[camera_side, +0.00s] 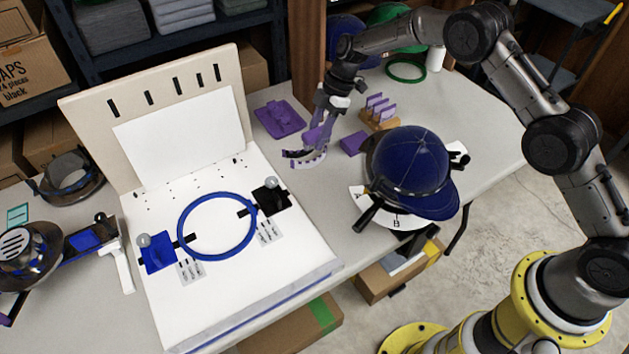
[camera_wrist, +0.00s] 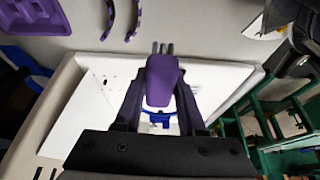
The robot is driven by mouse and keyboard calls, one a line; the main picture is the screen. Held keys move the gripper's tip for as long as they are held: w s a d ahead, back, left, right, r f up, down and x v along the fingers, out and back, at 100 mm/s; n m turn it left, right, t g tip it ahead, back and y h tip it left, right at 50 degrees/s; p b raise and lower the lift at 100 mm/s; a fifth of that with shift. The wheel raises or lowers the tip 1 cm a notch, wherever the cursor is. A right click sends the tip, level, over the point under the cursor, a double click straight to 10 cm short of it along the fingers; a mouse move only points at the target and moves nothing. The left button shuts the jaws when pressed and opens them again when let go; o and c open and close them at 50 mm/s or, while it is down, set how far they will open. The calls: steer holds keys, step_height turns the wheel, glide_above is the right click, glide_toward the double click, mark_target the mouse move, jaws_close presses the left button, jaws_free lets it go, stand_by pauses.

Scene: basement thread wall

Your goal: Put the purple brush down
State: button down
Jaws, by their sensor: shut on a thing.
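The purple brush (camera_wrist: 162,82) is held between the fingers of my gripper (camera_wrist: 161,100) in the wrist view, with dark bristles or prongs at its far end. In the side view my gripper (camera_side: 322,118) points down over the table, and the purple brush (camera_side: 318,136) shows at its tip. A curved purple and white piece (camera_side: 304,158) lies just below it; I cannot tell whether the brush touches it or the table. A purple tray (camera_side: 279,119) lies to the left of my gripper; it also shows in the wrist view (camera_wrist: 22,32).
A purple block (camera_side: 353,143) and a wooden rack with purple pieces (camera_side: 380,109) stand to the right. The white board with a blue hoop (camera_side: 217,194) is at the left front. Bare table lies around the tray.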

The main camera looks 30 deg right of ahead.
mark_target(332, 135)
steer(key=f, duration=0.2)
steer(key=a+f, duration=0.1)
steer(key=f, duration=0.2)
steer(key=s+f, duration=0.1)
steer(key=f, duration=0.2)
steer(key=shift+a, duration=0.15)
steer(key=shift+f, duration=2.3)
steer(key=shift+f, duration=0.15)
steer(key=c, duration=0.5)
jaws_free()
steer(key=v, duration=1.2)
steer(key=shift+r, duration=0.25)
